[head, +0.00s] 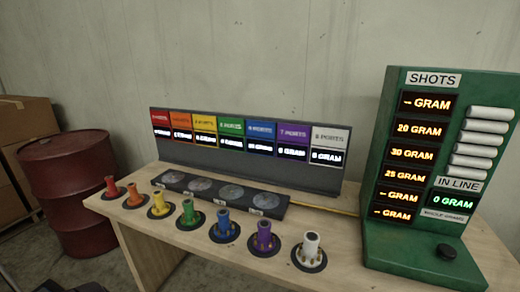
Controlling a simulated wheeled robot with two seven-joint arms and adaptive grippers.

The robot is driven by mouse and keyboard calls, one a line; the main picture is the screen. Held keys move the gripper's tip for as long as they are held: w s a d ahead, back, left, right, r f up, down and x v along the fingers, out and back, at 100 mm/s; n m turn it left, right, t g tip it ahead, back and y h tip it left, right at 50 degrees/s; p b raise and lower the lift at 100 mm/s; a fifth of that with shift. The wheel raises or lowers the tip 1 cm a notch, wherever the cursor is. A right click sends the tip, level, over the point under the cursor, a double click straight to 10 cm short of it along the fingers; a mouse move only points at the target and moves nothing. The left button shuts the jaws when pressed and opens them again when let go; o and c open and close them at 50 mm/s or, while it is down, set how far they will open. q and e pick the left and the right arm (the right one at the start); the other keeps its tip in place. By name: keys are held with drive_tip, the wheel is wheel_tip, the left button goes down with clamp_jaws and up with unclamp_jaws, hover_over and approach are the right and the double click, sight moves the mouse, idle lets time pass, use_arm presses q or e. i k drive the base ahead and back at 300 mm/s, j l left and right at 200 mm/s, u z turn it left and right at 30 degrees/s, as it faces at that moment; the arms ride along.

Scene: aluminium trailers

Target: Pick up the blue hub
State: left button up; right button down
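The blue hub (223,223) stands upright on a round dark base on the wooden table, in a row of coloured hubs along the front edge. The green hub (188,211) is on its left and the purple hub (264,236) on its right. Red, orange and yellow hubs stand further left, and a white hub (311,245) is at the right end. Nothing covers the blue hub. Neither of my grippers shows in the head view.
Behind the hubs lies a dark strip with round metal discs (230,192), before a coloured port display panel (247,165). A green SHOTS board (385,165) stands on the right. A red barrel (72,172) and cardboard boxes (25,119) are at the left.

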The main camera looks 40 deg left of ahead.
sight(225, 230)
drive_tip(key=u, duration=0.4)
drive_tip(key=i+j+u, duration=0.1)
drive_tip(key=u, duration=0.65)
drive_tip(key=i+u, duration=0.1)
drive_tip(key=u, duration=0.25)
drive_tip(key=j, duration=0.05)
